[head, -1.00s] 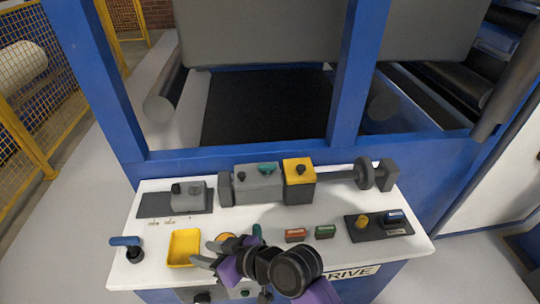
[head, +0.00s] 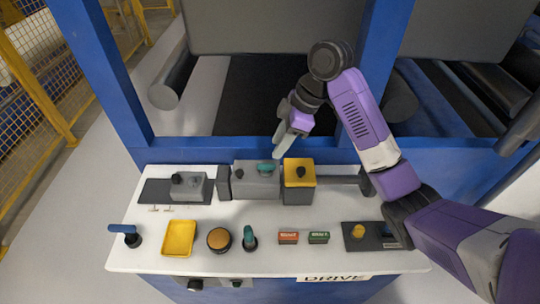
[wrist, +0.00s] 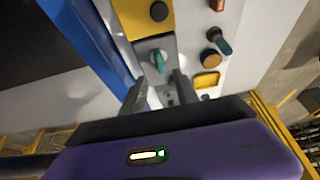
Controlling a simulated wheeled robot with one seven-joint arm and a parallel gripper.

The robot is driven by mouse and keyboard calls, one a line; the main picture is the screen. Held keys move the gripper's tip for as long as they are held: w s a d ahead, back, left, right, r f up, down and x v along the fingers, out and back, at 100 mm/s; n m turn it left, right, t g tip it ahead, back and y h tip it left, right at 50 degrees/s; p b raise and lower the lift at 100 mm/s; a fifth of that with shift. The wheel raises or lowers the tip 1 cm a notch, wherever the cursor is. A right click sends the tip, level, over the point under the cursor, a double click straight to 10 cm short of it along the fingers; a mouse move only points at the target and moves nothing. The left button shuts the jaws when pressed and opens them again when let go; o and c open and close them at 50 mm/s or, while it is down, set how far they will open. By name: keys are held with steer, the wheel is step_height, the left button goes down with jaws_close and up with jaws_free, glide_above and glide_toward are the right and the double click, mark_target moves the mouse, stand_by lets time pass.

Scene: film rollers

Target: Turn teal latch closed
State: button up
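A teal latch (head: 267,167) sits on top of a grey box (head: 255,184) at the back middle of the white panel. It also shows in the wrist view (wrist: 158,61), just beyond my fingertips. A second teal handle (head: 249,236) stands upright on a dark round base near the panel's front; it shows in the wrist view (wrist: 222,45) too. My gripper (head: 280,140) is raised above and behind the grey box, apart from the latch. In the wrist view my two fingers (wrist: 160,84) are spread with nothing between them.
A yellow-topped box (head: 299,172) with a black knob adjoins the grey box on the right. The white panel (head: 330,258) also carries a yellow tray (head: 179,238), an orange button (head: 219,239) and a blue-handled lever (head: 124,230). A blue frame post (head: 380,80) rises behind.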

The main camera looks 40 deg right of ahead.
mark_target(266, 164)
steer(key=b+x, duration=0.2)
steer(key=x, duration=0.3)
steer(key=shift+f+b, duration=0.3)
steer(key=shift+f, duration=0.1)
steer(key=shift+x, duration=1)
steer(key=shift+r, duration=0.1)
jaws_close()
